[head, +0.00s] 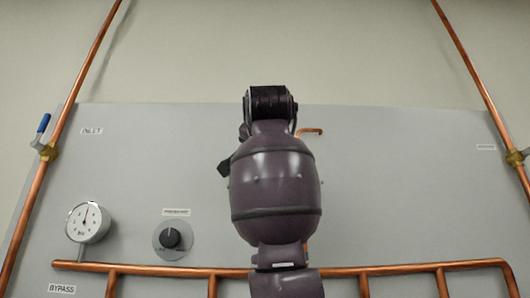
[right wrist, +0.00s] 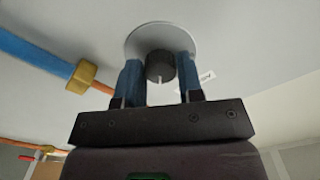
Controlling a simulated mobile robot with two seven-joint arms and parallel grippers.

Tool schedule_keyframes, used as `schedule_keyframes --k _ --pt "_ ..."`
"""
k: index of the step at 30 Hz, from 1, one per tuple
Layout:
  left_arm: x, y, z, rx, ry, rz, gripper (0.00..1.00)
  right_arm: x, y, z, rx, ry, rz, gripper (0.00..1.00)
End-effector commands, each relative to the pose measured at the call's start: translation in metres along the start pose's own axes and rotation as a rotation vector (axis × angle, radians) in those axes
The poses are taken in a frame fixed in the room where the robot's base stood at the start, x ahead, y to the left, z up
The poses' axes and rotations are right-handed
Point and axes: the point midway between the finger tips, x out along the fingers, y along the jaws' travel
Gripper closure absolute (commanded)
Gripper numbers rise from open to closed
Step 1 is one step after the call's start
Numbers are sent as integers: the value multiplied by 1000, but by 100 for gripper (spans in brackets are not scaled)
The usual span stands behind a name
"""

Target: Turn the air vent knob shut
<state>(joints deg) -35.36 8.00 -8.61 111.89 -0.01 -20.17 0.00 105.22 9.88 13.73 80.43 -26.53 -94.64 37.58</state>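In the right wrist view a dark round knob (right wrist: 160,67) with a pale pointer mark sits on a pale round plate (right wrist: 147,31). My right gripper (right wrist: 160,72) has its two blue fingers on either side of this knob. The fingers are apart; I cannot tell whether they touch the knob. In the head view my purple arm stands in front of the panel's middle and hides its fingertips and whatever is behind it. Another dark knob (head: 171,238) on a grey disc is uncovered, left of the arm. My left gripper is not in view.
The grey panel (head: 370,190) carries a round gauge (head: 88,222) at left. Copper pipes (head: 150,270) run along its bottom and both sides. A blue-handled valve (head: 43,124) is at far left. A brass fitting (right wrist: 82,77) shows in the right wrist view.

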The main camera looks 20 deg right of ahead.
Motion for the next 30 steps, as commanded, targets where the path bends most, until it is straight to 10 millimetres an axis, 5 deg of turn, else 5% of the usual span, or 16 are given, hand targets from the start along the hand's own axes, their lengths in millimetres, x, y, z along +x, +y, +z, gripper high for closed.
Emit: schedule_keyframes --k 5,17,30 --pt "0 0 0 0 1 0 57 0 0 0 0 0 0 90" --pt "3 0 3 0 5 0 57 0 1 0 -89 1 1 90" --pt "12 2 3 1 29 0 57 0 2 0 -461 2 3 90"
